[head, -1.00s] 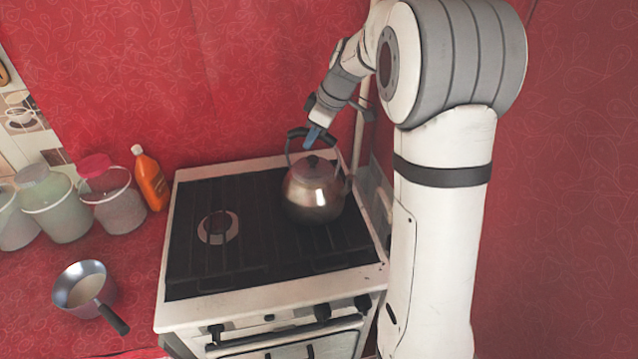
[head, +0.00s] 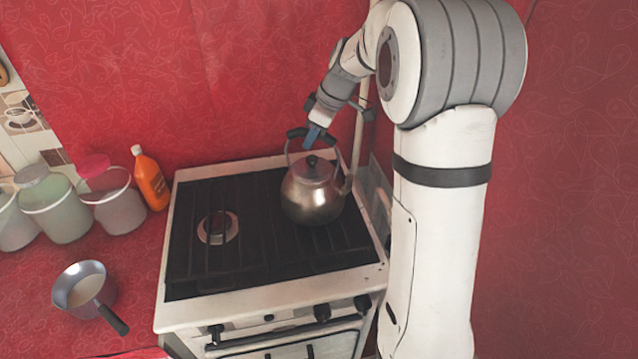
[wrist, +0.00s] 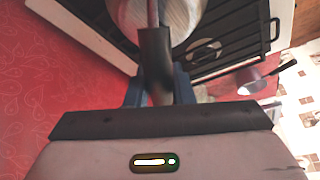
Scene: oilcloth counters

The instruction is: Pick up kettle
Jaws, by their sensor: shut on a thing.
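The kettle (head: 313,195) is a rounded metal pot with a dark lid knob and a tall handle with a black grip (head: 297,133). In the head view it is over the back right part of the black stove top; I cannot tell whether its base touches the grate. My gripper (head: 312,138) has blue fingers and comes from above at the handle. In the wrist view my gripper (wrist: 158,88) has its fingers on both sides of the black grip, shut on it. Part of the kettle's body also shows at the top of the wrist view (wrist: 180,15).
The stove (head: 270,310) has a white rim and front knobs. A saucepan (head: 85,289) sits on the red counter to the left. Several jars and an orange bottle (head: 150,178) stand behind it. The left part of the stove top is clear. A red wall is close behind.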

